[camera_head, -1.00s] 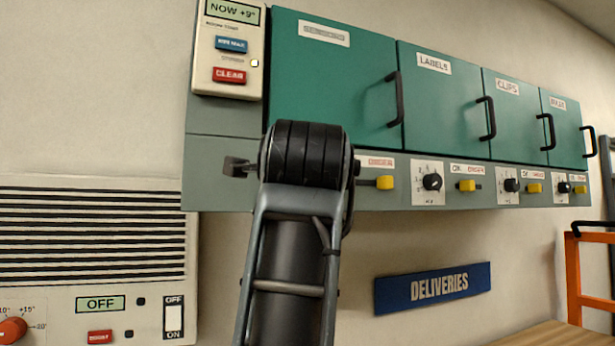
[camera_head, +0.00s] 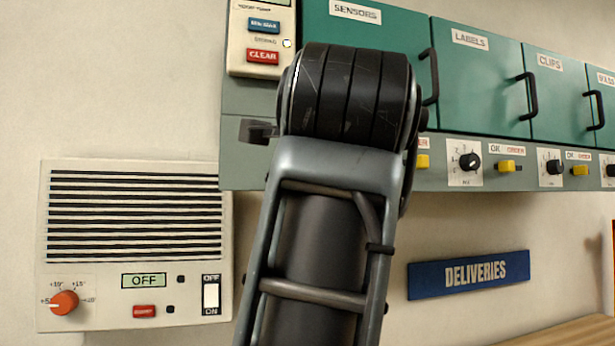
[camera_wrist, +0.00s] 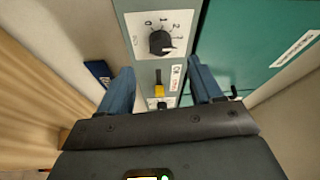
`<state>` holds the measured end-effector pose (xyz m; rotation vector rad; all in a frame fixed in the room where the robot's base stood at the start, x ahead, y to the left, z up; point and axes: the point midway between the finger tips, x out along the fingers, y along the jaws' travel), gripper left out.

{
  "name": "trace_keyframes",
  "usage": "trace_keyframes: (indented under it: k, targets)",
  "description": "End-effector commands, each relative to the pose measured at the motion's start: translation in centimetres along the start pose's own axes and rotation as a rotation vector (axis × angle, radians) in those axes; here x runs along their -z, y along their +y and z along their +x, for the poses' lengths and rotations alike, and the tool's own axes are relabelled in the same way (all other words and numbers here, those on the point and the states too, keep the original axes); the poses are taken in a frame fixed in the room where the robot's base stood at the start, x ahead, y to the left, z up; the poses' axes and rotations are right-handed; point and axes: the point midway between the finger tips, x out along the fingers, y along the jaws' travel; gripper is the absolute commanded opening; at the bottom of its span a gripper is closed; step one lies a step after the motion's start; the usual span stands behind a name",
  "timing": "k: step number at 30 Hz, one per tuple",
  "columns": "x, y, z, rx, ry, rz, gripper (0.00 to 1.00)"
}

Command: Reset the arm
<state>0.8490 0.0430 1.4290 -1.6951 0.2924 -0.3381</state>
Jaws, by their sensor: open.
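My gripper (camera_wrist: 157,90) shows in the wrist view with its two blue fingers spread apart and nothing between them. Beyond the fingers is the grey control strip of the wall cabinets, with a black knob (camera_wrist: 161,43) and a yellow switch (camera_wrist: 159,90). In the head view my arm rises through the middle and covers part of the cabinet strip. The gripper itself is hidden there behind the arm's black joint.
Green cabinets (camera_head: 479,77) with black handles line the wall. A timer panel (camera_head: 262,40) hangs at upper left, a vented control box (camera_head: 135,243) at lower left. A blue DELIVERIES sign (camera_head: 469,274) is on the wall. A wooden surface (camera_head: 570,335) shows at lower right.

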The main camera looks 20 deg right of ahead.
Motion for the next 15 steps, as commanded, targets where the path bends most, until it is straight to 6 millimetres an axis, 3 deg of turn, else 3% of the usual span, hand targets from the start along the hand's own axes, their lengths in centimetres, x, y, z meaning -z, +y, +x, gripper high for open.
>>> trace_keyframes:
  k: [8,11,15]
  targets:
    - [-0.3,1.0,0.2,0.006,-0.001,-0.039,0.65]
    - [-0.8,3.3,0.6,0.022,-0.002,-0.128,0.65]
    - [-1.8,8.0,1.0,0.060,-0.016,-0.311,0.65]
